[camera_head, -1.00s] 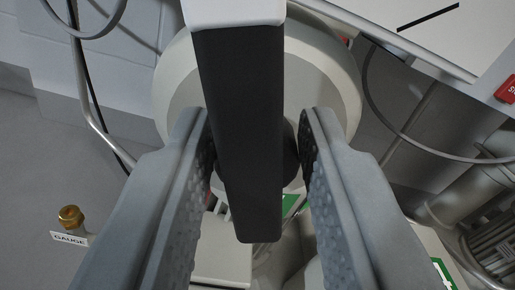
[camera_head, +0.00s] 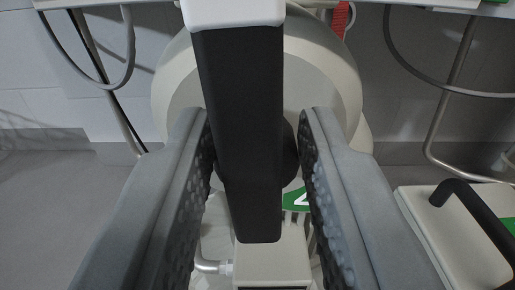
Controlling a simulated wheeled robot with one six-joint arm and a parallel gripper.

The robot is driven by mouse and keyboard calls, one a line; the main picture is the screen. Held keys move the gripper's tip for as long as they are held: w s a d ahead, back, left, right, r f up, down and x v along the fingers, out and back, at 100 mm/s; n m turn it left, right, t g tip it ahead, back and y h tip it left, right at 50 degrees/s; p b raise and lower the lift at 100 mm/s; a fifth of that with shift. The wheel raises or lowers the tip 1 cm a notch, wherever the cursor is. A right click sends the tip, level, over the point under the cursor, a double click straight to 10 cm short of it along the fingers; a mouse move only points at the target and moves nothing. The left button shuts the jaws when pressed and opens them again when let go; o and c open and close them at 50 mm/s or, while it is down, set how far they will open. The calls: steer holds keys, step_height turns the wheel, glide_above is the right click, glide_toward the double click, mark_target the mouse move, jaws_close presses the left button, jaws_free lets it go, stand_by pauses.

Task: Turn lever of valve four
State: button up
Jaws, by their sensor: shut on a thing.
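The lever (camera_head: 240,130) is a thick black bar with a white upper end. It runs nearly straight down the middle of the view, in front of a round off-white valve body (camera_head: 325,85). My gripper (camera_head: 256,120) has one grey, textured finger on each side of the lever and is shut on it. A green label with a partly hidden white mark, apparently a 4, (camera_head: 298,200) shows below the valve body, between the lever and the right finger. The lever hides the middle of the valve body.
A pale box (camera_head: 455,235) with a black bent handle (camera_head: 475,213) stands at the lower right. Grey hoses hang at the upper left (camera_head: 125,60) and upper right (camera_head: 400,60). A red piece (camera_head: 340,18) shows at the top. The floor at the left (camera_head: 50,200) is clear.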

steer(key=shift+s+f, duration=0.1)
steer(key=shift+f, duration=0.1)
steer(key=o, duration=0.7)
steer(key=s, duration=1.7)
steer(key=shift+s+d, duration=0.2)
steer(key=shift+d, duration=0.05)
